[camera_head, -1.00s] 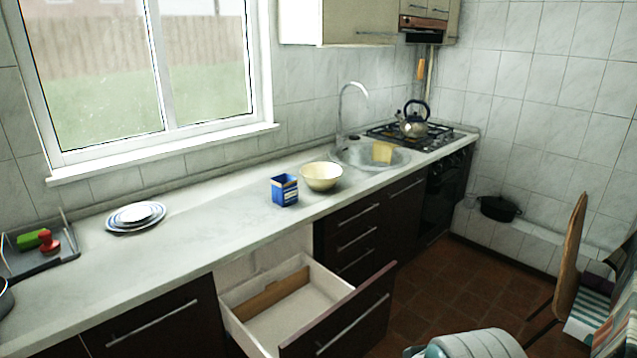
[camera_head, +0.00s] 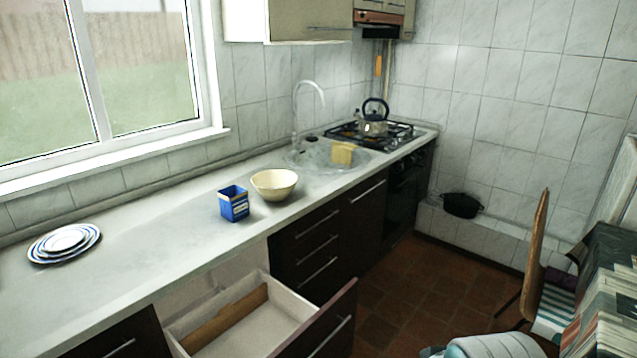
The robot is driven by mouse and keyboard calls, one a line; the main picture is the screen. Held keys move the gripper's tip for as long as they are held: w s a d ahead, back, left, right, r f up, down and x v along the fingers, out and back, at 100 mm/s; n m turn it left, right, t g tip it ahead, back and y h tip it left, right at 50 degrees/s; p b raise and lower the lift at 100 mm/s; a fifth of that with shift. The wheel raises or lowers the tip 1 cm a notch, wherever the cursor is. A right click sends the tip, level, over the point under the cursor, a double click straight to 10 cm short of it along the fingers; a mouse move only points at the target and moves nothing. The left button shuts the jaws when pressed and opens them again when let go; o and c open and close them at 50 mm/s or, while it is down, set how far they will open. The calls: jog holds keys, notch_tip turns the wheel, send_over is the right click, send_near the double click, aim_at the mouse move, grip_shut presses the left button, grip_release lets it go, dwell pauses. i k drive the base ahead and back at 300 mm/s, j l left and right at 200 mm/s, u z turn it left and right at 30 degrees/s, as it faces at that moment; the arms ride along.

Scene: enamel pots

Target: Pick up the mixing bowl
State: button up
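The mixing bowl (camera_head: 274,186) is cream-coloured and stands upright on the white counter (camera_head: 150,230), in front of the sink and just right of a blue box. Its inside looks empty. My gripper is not clearly in view. A pale rounded part at the bottom edge, right of centre, may be part of my own body.
A blue box (camera_head: 234,204) stands close left of the bowl. Stacked plates (camera_head: 64,243) lie further left. An open drawer (camera_head: 250,330) juts out below the counter. The sink (camera_head: 340,166) holds a yellow block. A chair (camera_head: 540,260) and table stand at right.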

aim_at(276, 185)
jog(key=i+l+z, duration=0.55)
jog(key=i+z, duration=0.3)
jog(key=i+u, duration=0.35)
jog(key=i+l+u, duration=0.1)
jog(key=i+u, duration=0.25)
jog(key=i, duration=0.15)
jog(key=i+l+u, duration=0.35)
jog(key=i+u, duration=0.45)
jog(key=i+l+u, duration=0.1)
jog(key=i+u, duration=0.15)
jog(key=u, duration=0.15)
jog(key=i+l+u, duration=0.2)
jog(key=u, duration=0.25)
jog(key=i+l+u, duration=0.4)
